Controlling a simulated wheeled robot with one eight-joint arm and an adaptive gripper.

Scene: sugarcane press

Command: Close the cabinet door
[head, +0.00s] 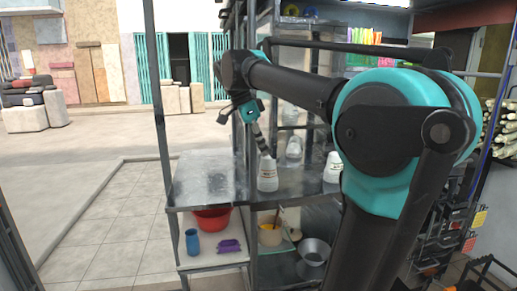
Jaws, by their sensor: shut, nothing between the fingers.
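The cabinet (250,205) is a dark metal-framed unit with glassy shelves, in the middle of the head view. I cannot make out clearly which panel is its door, or how far it stands open; my arm covers much of the upper right. My gripper (264,151) points down at the front of the cabinet's upper section. Its fingers look closed together, with nothing held. The tips are just above a white cup-like container (267,177) on the shelf; I cannot tell whether they touch it.
A second white container (333,167) stands to the right. Below are a red basin (212,218), a blue cup (192,242), a purple item (229,246), a beige pot (271,235) and a metal bowl (313,252). A thin post (158,100) rises at left. Paved floor (115,220) there is clear.

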